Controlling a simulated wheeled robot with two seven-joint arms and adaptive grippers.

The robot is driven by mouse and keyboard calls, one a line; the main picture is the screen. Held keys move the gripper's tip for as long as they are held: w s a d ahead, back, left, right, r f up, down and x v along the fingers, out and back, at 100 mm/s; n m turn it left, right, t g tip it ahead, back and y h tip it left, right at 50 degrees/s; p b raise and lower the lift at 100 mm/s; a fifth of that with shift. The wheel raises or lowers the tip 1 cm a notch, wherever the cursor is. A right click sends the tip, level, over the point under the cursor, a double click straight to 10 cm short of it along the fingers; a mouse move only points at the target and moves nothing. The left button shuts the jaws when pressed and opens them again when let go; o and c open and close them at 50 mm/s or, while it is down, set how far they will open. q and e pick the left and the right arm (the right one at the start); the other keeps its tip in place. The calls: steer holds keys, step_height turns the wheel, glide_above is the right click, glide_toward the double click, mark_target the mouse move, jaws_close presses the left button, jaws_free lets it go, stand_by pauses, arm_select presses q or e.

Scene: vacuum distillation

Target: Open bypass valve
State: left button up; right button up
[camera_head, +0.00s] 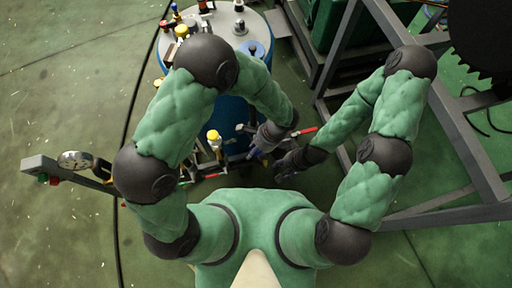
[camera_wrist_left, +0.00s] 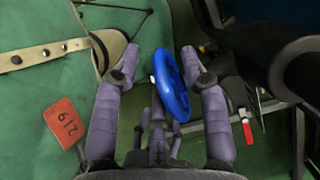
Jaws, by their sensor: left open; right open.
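A blue handwheel (camera_wrist_left: 172,85) shows between the two purple fingers of my left gripper (camera_wrist_left: 160,66) in the left wrist view. The fingers are spread on either side of it, and I cannot tell whether they touch it. In the head view my left gripper (camera_head: 262,146) is low beside the blue tank, partly hidden by its wrist. My right gripper (camera_head: 283,166) is open close by, just below it in the picture. A red lever handle (camera_head: 305,131) lies just right of the grippers; a red lever (camera_wrist_left: 247,131) also shows in the left wrist view. Which valve is the bypass is not marked.
The tank (camera_head: 225,32) with fittings on its lid stands behind my left arm. A yellow-topped fitting (camera_head: 213,136) and piping with a gauge (camera_head: 75,160) are at left. A grey metal frame (camera_head: 455,125) stands at right. An orange tag (camera_wrist_left: 65,122) hangs left of my left gripper.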

arm_select(q)
jaws_close()
steer(key=shift+h, duration=0.3)
steer(key=shift+a+f+t+h+b, duration=0.25)
steer(key=shift+t+h+b, duration=0.25)
steer(key=shift+h, duration=0.4)
steer(key=h, duration=0.1)
steer(key=b, duration=0.1)
steer(key=h+b, duration=0.1)
steer(key=shift+s+a+f+t+h, duration=0.15)
steer(key=shift+a+f+t+h, duration=0.05)
steer(key=shift+f+t+h, duration=0.1)
steer(key=shift+h+b, duration=0.65)
steer(key=shift+h, duration=0.05)
steer(key=shift+t, duration=0.3)
